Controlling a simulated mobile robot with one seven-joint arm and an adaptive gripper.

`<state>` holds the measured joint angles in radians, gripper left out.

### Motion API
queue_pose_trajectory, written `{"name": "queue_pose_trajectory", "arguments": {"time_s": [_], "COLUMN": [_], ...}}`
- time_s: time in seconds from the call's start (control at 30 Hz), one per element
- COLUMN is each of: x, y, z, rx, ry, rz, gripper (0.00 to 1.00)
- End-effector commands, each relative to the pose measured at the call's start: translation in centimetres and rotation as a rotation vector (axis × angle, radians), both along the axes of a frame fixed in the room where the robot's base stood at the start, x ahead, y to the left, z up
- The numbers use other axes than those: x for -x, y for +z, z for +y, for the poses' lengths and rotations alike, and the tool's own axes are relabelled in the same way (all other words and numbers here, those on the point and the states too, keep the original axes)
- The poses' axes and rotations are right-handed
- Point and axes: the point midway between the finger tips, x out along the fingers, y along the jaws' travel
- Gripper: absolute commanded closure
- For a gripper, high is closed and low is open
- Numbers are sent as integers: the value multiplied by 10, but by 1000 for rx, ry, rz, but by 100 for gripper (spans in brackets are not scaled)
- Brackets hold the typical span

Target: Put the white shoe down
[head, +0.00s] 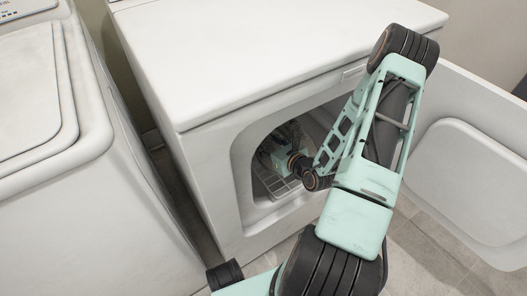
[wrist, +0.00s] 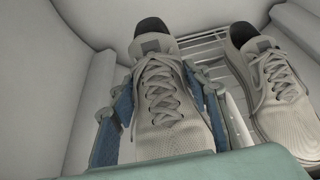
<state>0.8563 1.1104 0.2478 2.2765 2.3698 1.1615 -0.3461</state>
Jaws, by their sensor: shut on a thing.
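In the wrist view, a white shoe (wrist: 170,125) with laces lies between the blue-padded fingers of my gripper (wrist: 163,112). The fingers are shut on its sides, toe towards the camera. A second similar white shoe (wrist: 275,95) sits just right of the right finger, on a wire rack (wrist: 208,42) inside the machine. Whether the held shoe touches the rack cannot be told. In the head view, my gripper is inside the round-cornered opening of the dryer (head: 300,75); its fingers and the shoes are mostly hidden there.
The dryer door (head: 465,180) stands open to the right. A white washer (head: 60,170) stands at the left, with a narrow gap between the machines. The drum wall (wrist: 60,80) is close on the left in the wrist view. The tiled floor (head: 425,255) shows below the door.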

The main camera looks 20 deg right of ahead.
Motion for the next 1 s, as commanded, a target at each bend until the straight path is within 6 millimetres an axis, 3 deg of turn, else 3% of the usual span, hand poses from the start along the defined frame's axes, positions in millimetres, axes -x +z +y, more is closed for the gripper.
{"name": "queue_pose_trajectory", "arguments": {"time_s": [0.1,0.4,0.6,0.93,0.97,1.0], "x": [-14,-28,-27,-27,-27,-27], "y": [-16,-33,-61,-61,-63,-63], "z": [-1,-2,-3,-3,-3,-3], "rx": [0,0,1,2,1,1], "ry": [0,2,1,1,2,2], "rz": [-6,-6,-5,-5,-2,-2], "gripper": [97,97,97,97,56,52]}}
